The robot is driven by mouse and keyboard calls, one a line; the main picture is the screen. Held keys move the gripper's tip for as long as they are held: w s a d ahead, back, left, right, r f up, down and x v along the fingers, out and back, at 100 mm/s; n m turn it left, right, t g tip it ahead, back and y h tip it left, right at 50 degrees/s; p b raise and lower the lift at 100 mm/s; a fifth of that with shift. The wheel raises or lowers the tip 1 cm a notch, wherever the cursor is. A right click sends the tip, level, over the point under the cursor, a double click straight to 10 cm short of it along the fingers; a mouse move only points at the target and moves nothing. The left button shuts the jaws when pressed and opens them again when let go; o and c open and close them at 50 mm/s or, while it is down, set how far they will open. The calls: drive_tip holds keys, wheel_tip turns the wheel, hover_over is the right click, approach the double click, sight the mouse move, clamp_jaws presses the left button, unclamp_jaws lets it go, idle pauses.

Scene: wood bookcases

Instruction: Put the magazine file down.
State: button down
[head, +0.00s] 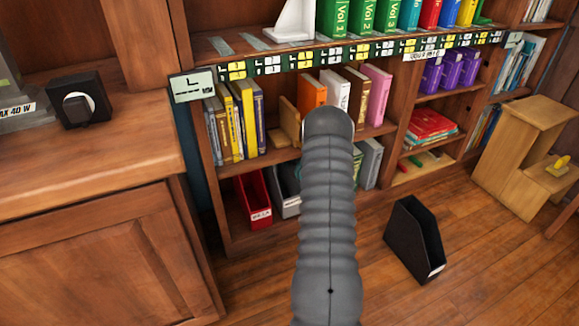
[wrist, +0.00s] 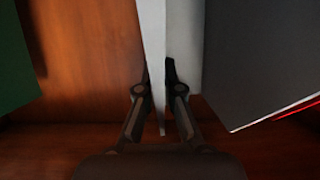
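In the wrist view, my gripper (wrist: 157,92) has one finger on each side of a thin pale wall (wrist: 152,60). The fingers look closed on it, and it appears to be the magazine file's edge. A pale grey face (wrist: 186,45) adjoins it on the right. In the head view, my arm hides my gripper and what it holds. A black magazine file (head: 412,240) stands upright on the floor to the right. A red file (head: 254,200) and a grey file (head: 284,203) stand in the bottom shelf, the grey one partly behind my arm.
The wrist view shows a green surface (wrist: 12,60) at left and a dark grey panel (wrist: 265,60) at right, close to the held thing. Bare wood lies between the green and the wall. A wooden step stool (head: 515,165) stands at right.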

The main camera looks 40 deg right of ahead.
drive_tip(key=shift+f, duration=0.6)
drive_tip(key=c, duration=1.3)
unclamp_jaws()
drive_tip(key=v, duration=1.2)
drive_tip(key=shift+p, duration=0.3)
